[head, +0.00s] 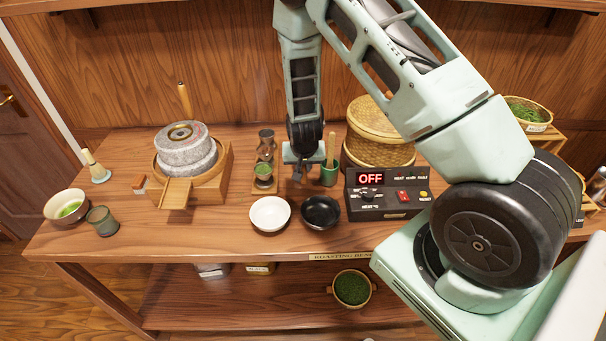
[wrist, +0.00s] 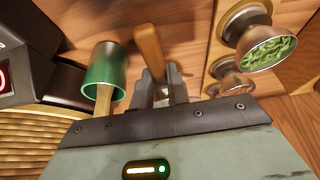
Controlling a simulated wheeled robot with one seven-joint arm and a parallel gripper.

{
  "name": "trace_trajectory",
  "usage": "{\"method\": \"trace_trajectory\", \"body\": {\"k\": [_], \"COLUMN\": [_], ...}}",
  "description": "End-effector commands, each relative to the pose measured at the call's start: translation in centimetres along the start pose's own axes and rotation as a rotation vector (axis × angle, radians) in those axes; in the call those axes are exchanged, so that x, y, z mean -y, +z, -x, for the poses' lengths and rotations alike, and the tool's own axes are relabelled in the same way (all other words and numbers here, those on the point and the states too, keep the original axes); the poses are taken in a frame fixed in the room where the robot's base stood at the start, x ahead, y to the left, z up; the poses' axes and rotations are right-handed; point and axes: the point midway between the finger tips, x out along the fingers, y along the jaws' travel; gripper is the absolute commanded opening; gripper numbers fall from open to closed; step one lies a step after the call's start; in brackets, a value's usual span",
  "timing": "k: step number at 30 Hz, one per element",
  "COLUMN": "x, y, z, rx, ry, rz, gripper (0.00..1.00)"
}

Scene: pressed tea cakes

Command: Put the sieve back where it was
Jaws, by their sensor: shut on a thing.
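My gripper (head: 301,172) is over the bench, between a small stand and a green cup. In the wrist view its fingers (wrist: 168,84) are shut on a brown wooden handle (wrist: 150,48). The rest of the held thing is hidden, so I cannot tell from its shape whether it is the sieve. No sieve shows clearly elsewhere in either view.
The green cup (head: 329,176), with a wooden stick in it, stands close right of my gripper. A stand (head: 265,185) with metal cups, one holding green leaves, is at left. A white bowl (head: 270,213), a black bowl (head: 321,212) and a control box (head: 388,194) stand in front.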

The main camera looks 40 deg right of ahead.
Motion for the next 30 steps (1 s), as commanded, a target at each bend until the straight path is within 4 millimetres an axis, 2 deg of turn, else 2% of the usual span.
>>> {"method": "trace_trajectory", "body": {"k": [5, 13, 26, 27, 29, 30], "x": [0.0, 0.0, 0.1, 0.1, 0.1, 0.1], "y": [0.5, 1.7, 1.9, 1.9, 1.9, 1.9], "z": [-1.1, -4.0, -4.8, -4.8, -4.7, -4.7], "rx": [0.001, 0.000, -0.001, -0.001, -0.001, -0.001], "ry": [0.002, 0.001, 0.000, 0.000, 0.000, 0.000], "rz": [0.001, 0.002, 0.001, 0.001, 0.001, 0.001], "gripper": [0.00, 0.00, 0.00, 0.21, 0.38, 0.38]}}
